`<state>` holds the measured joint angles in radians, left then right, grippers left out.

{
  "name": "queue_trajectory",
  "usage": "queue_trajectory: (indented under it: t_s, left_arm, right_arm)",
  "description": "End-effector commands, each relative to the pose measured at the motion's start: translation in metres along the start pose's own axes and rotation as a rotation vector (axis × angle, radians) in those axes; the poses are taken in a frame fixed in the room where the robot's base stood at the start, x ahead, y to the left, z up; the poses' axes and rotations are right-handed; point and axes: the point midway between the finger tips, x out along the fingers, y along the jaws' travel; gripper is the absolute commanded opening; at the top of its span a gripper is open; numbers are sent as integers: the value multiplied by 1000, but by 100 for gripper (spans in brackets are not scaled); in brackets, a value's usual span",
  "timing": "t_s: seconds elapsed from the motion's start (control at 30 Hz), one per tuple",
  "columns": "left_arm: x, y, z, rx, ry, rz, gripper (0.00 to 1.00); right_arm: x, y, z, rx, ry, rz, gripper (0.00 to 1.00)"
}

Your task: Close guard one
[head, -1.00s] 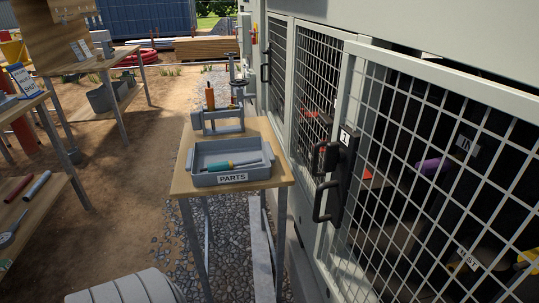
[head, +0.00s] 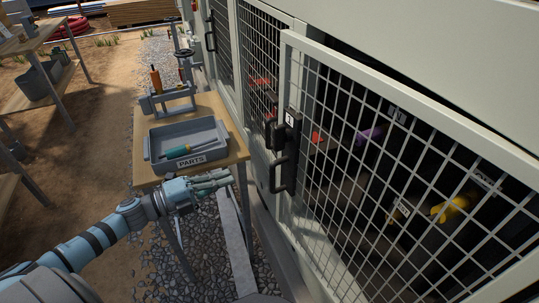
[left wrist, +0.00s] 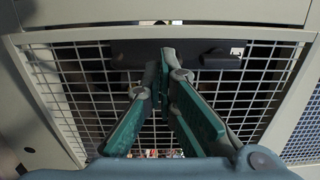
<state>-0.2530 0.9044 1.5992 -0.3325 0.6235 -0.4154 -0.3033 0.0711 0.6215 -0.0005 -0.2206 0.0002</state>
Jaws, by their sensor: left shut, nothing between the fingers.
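Guard one (head: 345,165) is a pale-framed mesh door on the right in the head view. Its handle-side edge seems to stand slightly out from the chiller front. A black latch plate with a "1" label and a black pull handle (head: 277,173) is on that edge. My left gripper (head: 226,177) is shut and empty, left of the handle and apart from it, near the table's front edge. In the left wrist view the shut fingers (left wrist: 167,52) point at the mesh door (left wrist: 85,75) and overlap its dark latch plate (left wrist: 200,54). My right gripper is not in view.
A wooden table (head: 236,150) left of the guard bears a grey PARTS tray (head: 203,159) with a teal-handled tool. A valve stand (head: 172,97) is behind the tray. Other mesh guards (head: 260,45) line the chiller farther back. Gravel lies below.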

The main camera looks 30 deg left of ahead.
Motion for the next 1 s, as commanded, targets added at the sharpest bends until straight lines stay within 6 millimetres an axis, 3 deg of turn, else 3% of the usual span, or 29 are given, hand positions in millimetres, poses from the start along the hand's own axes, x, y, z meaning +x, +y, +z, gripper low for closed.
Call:
queue_trajectory:
  t_s: [0.17, 0.6, 0.8, 1.0]
  left_arm:
    - [24, 3, 1, 2, -3, -7, 0]
    - [116, 2, 2, -7, -7, -5, 0]
    - [134, 3, 2, -6, -6, -1, 0]
    - [136, 3, 2, -5, -6, 0, 0]
  right_arm:
    - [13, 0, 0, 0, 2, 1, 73]
    - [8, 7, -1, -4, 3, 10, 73]
    - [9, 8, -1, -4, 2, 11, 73]
    - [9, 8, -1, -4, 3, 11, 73]
